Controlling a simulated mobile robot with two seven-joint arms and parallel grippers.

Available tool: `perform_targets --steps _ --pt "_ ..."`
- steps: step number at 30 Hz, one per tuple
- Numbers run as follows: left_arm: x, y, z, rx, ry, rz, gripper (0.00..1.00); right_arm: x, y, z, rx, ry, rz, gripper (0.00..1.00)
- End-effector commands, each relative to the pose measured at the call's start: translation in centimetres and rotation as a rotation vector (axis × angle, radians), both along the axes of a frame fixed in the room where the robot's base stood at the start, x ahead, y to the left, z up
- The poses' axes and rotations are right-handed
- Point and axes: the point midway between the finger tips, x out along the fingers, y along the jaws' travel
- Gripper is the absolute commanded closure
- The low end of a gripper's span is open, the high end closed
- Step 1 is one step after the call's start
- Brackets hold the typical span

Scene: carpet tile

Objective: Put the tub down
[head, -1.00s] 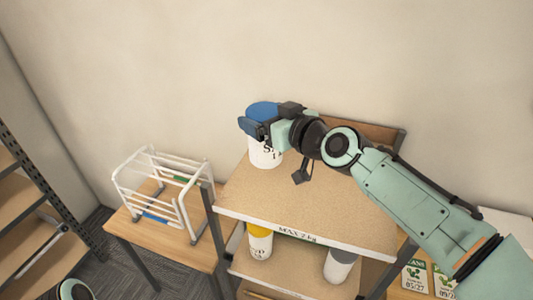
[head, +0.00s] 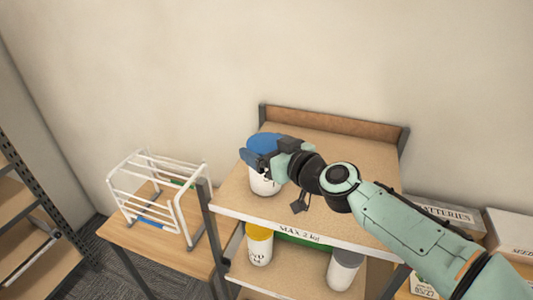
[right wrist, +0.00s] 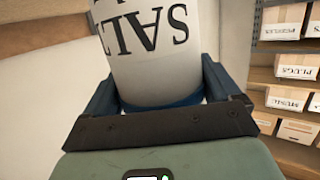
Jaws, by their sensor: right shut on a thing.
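The tub (head: 265,184) is white with a blue lid and stands upright over the left part of the top shelf (head: 325,205). My right gripper (head: 263,158) is shut on it at the lid, from the right. In the right wrist view the tub (right wrist: 160,50) shows upside down with the word SALT, its blue lid between the jaws (right wrist: 165,105). I cannot tell whether its base touches the shelf board. My left gripper is not in view.
The top shelf is otherwise bare, with a raised back board (head: 330,123). A yellow-lidded tub (head: 259,247) and a grey-topped one (head: 343,270) stand on the shelf below. A white rack (head: 160,200) is on a low table at left. Boxes (head: 445,212) are at right.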

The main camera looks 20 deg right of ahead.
Motion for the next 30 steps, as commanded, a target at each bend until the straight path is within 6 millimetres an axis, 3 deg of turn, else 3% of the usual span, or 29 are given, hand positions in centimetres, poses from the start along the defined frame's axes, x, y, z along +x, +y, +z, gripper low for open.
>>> perform_targets --steps 4,12,13,14,24,30 --pt "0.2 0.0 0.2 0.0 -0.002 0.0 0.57 0.0 0.0 0.7 0.002 -0.01 -0.002 0.93" --pt "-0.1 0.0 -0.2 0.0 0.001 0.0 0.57 0.0 0.0 0.2 0.001 -0.008 -0.001 0.93" --pt "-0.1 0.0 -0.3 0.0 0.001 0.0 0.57 0.0 0.0 -0.2 -0.001 -0.001 0.0 0.07" --pt "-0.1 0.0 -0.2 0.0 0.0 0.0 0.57 0.0 0.0 -0.1 -0.001 -0.001 0.0 0.0" --pt "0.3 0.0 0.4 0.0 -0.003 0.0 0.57 -0.1 -0.1 0.6 0.0 -0.004 -0.001 0.0" --pt "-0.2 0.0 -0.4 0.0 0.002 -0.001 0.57 -3.6 -1.6 1.1 0.0 -0.004 -0.003 0.0"
